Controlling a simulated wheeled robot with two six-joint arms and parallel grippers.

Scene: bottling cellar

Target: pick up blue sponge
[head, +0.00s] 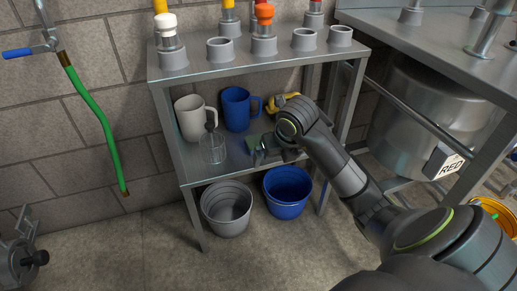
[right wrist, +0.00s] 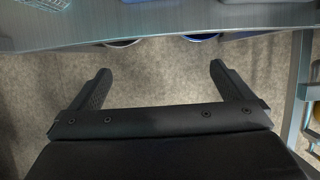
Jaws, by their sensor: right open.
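My right gripper (head: 271,154) reaches in at the lower shelf of the grey rack. In the right wrist view its two fingers (right wrist: 160,72) are spread wide with nothing between them, and floor shows through the gap. The front edge of the shelf (right wrist: 160,30) lies beyond the fingertips. I cannot clearly make out a blue sponge. A small greenish piece (head: 254,141) shows on the shelf right behind the gripper, partly hidden by it. In the right wrist view a blue patch (right wrist: 265,2) is cut off at the top edge; I cannot tell what it is.
A grey bucket (head: 227,211) and a blue bucket (head: 287,194) stand below. The upper shelf (head: 200,75) is close above.

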